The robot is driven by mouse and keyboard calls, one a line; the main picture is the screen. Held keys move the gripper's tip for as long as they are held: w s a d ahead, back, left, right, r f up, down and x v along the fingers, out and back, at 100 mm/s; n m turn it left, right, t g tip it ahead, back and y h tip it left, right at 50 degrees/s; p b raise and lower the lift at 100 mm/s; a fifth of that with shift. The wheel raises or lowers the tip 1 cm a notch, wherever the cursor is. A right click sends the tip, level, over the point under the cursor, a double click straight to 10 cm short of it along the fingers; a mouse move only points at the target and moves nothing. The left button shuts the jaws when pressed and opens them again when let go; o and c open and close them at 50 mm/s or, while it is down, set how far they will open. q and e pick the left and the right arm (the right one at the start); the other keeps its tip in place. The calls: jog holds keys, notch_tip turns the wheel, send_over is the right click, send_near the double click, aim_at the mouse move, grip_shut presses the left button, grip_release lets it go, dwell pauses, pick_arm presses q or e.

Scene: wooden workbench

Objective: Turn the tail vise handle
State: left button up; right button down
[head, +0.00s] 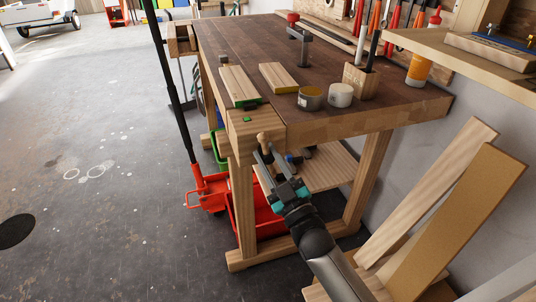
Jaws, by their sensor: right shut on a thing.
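The wooden workbench (330,130) has its tail vise (243,128) at the near left corner, a pale wooden block. The tail vise handle (263,138) is a small light-wood bar at the block's near face. My right gripper (266,154) reaches up from the lower right and is shut on the handle, with its fingers covering the lower part. My left gripper is out of view.
Two boards (240,86), a dark holdfast (302,45), two tins (340,95) and a tool block (359,80) stand on the benchtop. A red bin (262,222) is below. Planks (455,230) lean at right. The floor at left is mostly clear.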

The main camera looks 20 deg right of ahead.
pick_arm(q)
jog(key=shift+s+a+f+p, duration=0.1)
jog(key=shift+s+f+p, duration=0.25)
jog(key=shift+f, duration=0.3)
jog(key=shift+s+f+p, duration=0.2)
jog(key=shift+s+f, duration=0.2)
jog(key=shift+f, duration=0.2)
pick_arm(e)
jog(key=shift+f+m+t+h, duration=0.15)
jog(key=shift+m+h, duration=0.5)
jog(key=shift+m, duration=0.75)
jog(key=shift+r+m+t+h, duration=0.1)
jog(key=shift+m+t+h, duration=0.15)
jog(key=shift+m+h, duration=0.8)
jog(key=shift+f+m, duration=0.1)
jog(key=shift+m, duration=0.25)
jog(key=shift+y, duration=0.4)
jog(key=c, duration=0.6)
grip_release()
jog(key=shift+s, duration=0.1)
